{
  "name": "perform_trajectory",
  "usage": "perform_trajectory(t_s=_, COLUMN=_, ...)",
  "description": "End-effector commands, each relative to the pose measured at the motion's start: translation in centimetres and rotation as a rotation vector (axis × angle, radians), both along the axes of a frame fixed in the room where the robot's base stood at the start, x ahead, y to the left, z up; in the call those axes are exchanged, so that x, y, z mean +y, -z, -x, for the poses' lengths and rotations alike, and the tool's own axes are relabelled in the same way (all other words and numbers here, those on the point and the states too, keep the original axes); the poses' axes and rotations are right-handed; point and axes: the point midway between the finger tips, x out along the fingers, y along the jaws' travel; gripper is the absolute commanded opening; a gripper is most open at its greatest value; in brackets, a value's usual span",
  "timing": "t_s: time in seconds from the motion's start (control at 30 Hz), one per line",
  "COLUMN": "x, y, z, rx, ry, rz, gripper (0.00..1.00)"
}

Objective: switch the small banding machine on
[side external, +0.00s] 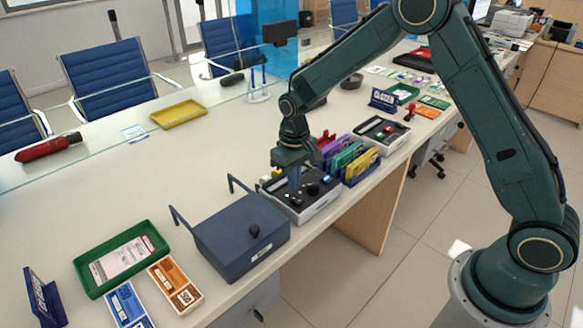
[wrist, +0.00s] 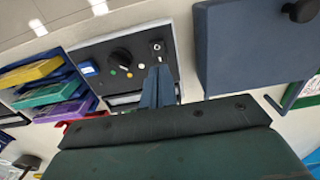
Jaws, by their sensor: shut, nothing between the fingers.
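A low light-grey machine with a dark top panel (side external: 318,190) stands near the counter's front edge; I take it for the banding machine. In the wrist view its panel (wrist: 97,54) carries a black rotary knob (wrist: 121,57), a blue-and-white label (wrist: 89,69), several small coloured dots and a small toggle switch (wrist: 157,47). My gripper (side external: 294,188) is shut and empty, pointing down over the panel. In the wrist view my fingertips (wrist: 160,68) lie just below the toggle and hide part of the panel. I cannot tell whether they touch it.
A dark blue lidded box (side external: 225,238) with a black knob stands close on the left. Coloured packs in a blue rack (side external: 362,176) stand close on the right. A second grey unit with a dark panel (side external: 398,134) is farther back. The counter behind the machine is mostly clear.

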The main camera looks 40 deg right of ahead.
Motion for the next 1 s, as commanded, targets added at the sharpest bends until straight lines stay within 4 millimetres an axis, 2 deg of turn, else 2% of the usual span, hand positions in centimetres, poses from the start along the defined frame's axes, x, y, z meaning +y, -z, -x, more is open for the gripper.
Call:
perform_trajectory(t_s=0.53, x=0.0, y=-3.0, z=-0.1, rx=-0.002, ry=0.0, rz=0.0, gripper=0.0)
perform_trajectory(t_s=1.0, x=0.0, y=-3.5, z=0.0, rx=-0.002, ry=0.0, rz=0.0, gripper=0.0)
